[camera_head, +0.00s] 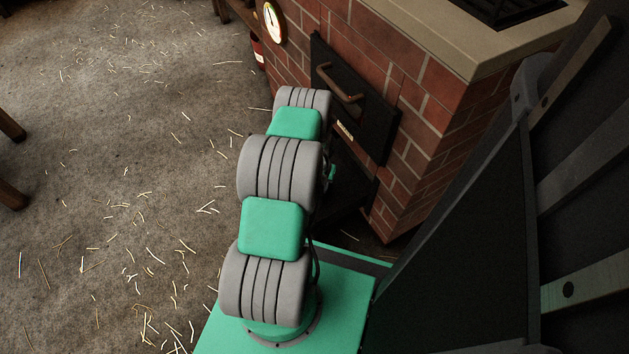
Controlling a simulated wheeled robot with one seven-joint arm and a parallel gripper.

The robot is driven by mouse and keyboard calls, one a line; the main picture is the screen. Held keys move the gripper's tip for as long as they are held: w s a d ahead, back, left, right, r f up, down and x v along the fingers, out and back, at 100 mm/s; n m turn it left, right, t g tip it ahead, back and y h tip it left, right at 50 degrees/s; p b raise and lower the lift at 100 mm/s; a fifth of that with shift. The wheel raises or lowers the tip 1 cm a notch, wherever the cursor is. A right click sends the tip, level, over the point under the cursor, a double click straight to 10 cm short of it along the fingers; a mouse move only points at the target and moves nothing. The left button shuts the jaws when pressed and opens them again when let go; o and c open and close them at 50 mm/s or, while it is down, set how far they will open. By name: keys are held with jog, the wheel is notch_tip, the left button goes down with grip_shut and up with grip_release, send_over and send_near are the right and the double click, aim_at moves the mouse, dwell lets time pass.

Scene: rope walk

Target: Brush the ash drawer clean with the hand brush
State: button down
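A brick stove (410,130) stands at the upper right. It has a black door (365,118) with a copper-coloured handle (340,84) and a small pale label. Below the door, a dark open shape (356,180), which looks like the ash drawer pulled out, is partly hidden behind my arm. Its inside and any ash are too dark to make out. My arm reaches forward from the green base towards the stove front and hides its own end. My gripper's fingers do not show. I see no hand brush in this view.
A round dial (273,22) and a red cylinder (258,52) are beside the stove's left side. Wooden legs (10,192) stand at the left edge. The grey floor (110,130) is open, with scattered straw-like fibres. Dark panelled structure fills the right side.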

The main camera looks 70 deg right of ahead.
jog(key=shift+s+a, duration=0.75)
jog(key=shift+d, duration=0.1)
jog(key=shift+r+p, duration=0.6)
jog(key=shift+p, duration=0.05)
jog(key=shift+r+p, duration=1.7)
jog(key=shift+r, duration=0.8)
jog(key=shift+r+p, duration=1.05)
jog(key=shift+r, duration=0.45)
